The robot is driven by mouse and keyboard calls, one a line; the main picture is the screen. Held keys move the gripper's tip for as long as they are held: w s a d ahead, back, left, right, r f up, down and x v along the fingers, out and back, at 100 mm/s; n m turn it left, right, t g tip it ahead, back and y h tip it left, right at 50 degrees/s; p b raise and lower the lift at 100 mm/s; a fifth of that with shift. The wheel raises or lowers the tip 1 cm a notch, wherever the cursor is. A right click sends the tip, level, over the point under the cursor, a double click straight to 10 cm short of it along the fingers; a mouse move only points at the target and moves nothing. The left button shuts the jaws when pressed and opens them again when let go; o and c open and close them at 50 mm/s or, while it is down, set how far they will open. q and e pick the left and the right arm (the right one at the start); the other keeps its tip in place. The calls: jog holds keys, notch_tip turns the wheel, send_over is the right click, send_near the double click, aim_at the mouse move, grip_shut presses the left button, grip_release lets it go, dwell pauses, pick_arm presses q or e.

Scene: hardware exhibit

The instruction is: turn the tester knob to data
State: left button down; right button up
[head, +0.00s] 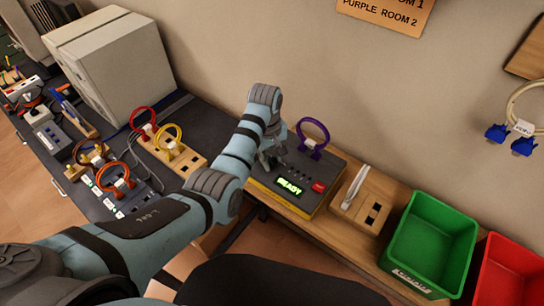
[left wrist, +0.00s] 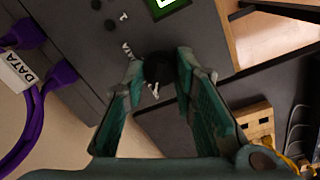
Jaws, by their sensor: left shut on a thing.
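The tester (head: 263,187) is a dark box with a yellowish lower edge on the wooden bench. Its lit green display (head: 290,187) reads READY, and a red button (head: 318,187) sits beside it. My left gripper (head: 272,160) reaches down onto the left part of the tester's top and hides the knob there. In the left wrist view, the dark round knob (left wrist: 160,68) sits between the fingertips of my left gripper (left wrist: 158,74), which is shut on it. White markings around the knob are partly covered, so its setting cannot be read. My right gripper is not in view.
A purple cable (head: 325,130) loops up at the tester's back; its tag (left wrist: 16,76) reads DATA. A wooden block (head: 348,208) stands right of the tester, then green (head: 465,230) and red (head: 490,293) bins. A block with red and yellow cables (head: 190,158) stands left.

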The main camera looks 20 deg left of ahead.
pick_arm(q)
jog(key=shift+m, duration=0.3)
jog(key=m, duration=0.9)
jog(key=shift+m+g, duration=0.3)
jog(key=shift+g, duration=0.1)
jog(key=m, duration=0.4)
jog(key=shift+m, duration=0.3)
jog(key=m, duration=0.5)
jog(key=shift+d, duration=0.1)
jog(key=c, duration=1.3)
grip_release()
jog(key=shift+w, duration=0.1)
